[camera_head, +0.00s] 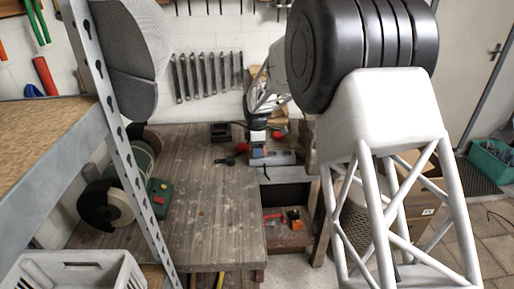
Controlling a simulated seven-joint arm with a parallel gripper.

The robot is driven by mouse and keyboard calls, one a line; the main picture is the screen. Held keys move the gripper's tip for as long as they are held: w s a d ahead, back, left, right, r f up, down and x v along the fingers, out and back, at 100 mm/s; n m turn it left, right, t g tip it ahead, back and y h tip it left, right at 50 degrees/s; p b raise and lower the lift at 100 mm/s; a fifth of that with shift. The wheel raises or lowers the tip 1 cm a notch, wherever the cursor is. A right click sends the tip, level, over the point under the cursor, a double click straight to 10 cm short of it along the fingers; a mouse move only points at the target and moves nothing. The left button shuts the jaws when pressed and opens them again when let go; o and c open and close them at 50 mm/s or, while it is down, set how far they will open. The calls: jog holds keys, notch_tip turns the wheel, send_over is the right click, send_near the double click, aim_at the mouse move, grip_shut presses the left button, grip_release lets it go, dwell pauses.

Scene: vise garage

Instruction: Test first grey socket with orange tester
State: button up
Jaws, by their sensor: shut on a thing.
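My gripper (258,140) is small and far off, beyond the near end of the workbench. It points down just above a grey cylindrical body (273,158) at the bench's right edge. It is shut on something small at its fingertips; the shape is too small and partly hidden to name. A little orange and blue shows there. I cannot tell whether this is the orange tester. I cannot pick out the grey sockets with certainty.
The wooden workbench (210,205) has free room in its middle. A lower shelf holds an orange-and-black item (294,217). A metal shelf post (125,160) stands in front.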

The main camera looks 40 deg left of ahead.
jog(key=shift+f, duration=0.3)
jog(key=o, duration=1)
jog(key=shift+c, duration=0.2)
jog(key=shift+r, duration=3.9)
